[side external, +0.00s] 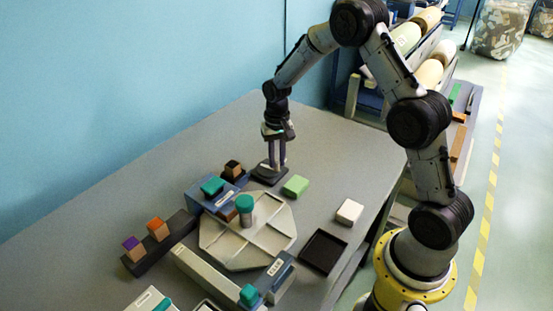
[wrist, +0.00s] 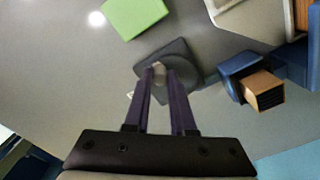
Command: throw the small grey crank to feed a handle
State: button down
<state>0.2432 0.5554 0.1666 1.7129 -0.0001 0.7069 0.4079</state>
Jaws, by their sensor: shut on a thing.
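The small grey crank (wrist: 160,70) stands on a dark square base (wrist: 190,62) on the table. The base also shows in the side view (side external: 270,174), right below my gripper (side external: 277,165). In the wrist view my gripper (wrist: 161,72) points at the crank, and its two purple fingers are shut on the crank's small grey top. In the side view the fingers hide the crank. A brown block (wrist: 264,93), perhaps a handle, sits in a blue holder (wrist: 240,65) beside the base. The side view shows this brown block with a dark top (side external: 232,171).
A green block (side external: 295,186) lies close to the base. A pale round turntable (side external: 270,222) bears a teal-topped cylinder (side external: 245,210). A white block (side external: 349,211) and a black tray (side external: 323,252) lie to the right. A dark rack (side external: 160,245) with capped blocks stands left.

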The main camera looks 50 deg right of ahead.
jog(key=n, duration=0.2)
jog(key=d+n, duration=0.1)
jog(key=n, duration=0.1)
jog(key=shift+w+r, duration=0.1)
jog(key=shift+w, duration=0.1)
jog(key=n, duration=0.4)
jog(key=shift+w+d+n, duration=0.35)
jog(key=shift+d+n, duration=0.05)
jog(key=n, duration=0.2)
jog(key=w+n, duration=0.1)
jog(key=n, duration=0.1)
jog(key=shift+d+n, duration=0.2)
jog(key=shift+n, duration=0.1)
jog(key=shift+w+n, duration=0.2)
jog(key=shift+n, duration=0.55)
jog(key=shift+w+n, duration=0.15)
jog(key=shift+n, duration=0.6)
jog(key=c, duration=0.8)
grip_release()
jog(key=shift+o, duration=0.2)
